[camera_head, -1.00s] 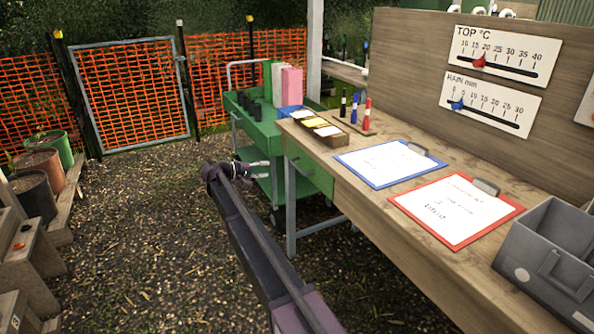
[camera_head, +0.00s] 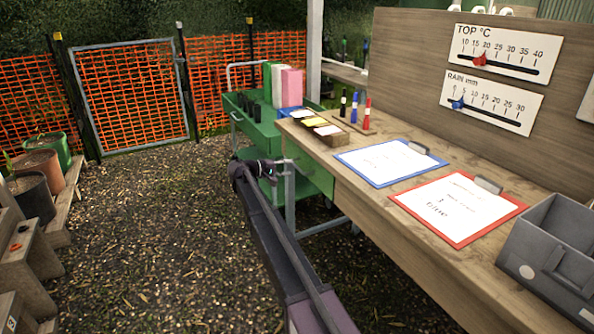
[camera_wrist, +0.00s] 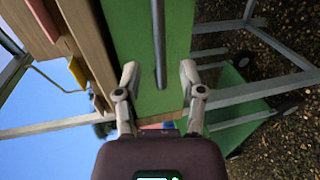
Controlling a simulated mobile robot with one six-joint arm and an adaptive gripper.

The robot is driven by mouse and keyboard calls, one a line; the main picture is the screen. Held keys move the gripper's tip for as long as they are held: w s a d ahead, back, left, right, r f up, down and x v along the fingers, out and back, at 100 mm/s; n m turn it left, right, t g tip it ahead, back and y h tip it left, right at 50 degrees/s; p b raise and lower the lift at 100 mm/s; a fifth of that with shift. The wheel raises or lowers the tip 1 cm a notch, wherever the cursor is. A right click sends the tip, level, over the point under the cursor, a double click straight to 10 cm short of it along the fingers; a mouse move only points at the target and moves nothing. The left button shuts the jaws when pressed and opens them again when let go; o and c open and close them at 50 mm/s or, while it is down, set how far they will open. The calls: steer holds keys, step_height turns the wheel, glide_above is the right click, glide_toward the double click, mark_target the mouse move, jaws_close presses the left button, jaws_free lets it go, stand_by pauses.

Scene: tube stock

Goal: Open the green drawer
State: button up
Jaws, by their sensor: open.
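My gripper (camera_wrist: 159,70) is open, with one finger on each side of the handle's line. Both fingers look apart from the bar, and the gap in depth is hard to judge. In the head view my gripper (camera_head: 274,166) is in front of the drawer, its fingers small and partly lost against the green.
A green trolley (camera_head: 257,133) with black pots stands behind the drawer. A bench leg (camera_head: 290,197) is close to my gripper. Blue (camera_head: 389,163) and red (camera_head: 458,208) clipboards and a grey box (camera_head: 552,250) lie on the bench. The gravel at left is free.

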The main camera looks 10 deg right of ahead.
mark_target(297, 167)
steer(key=shift+b+x, duration=0.35)
steer(key=shift+x, duration=1.85)
jaws_close()
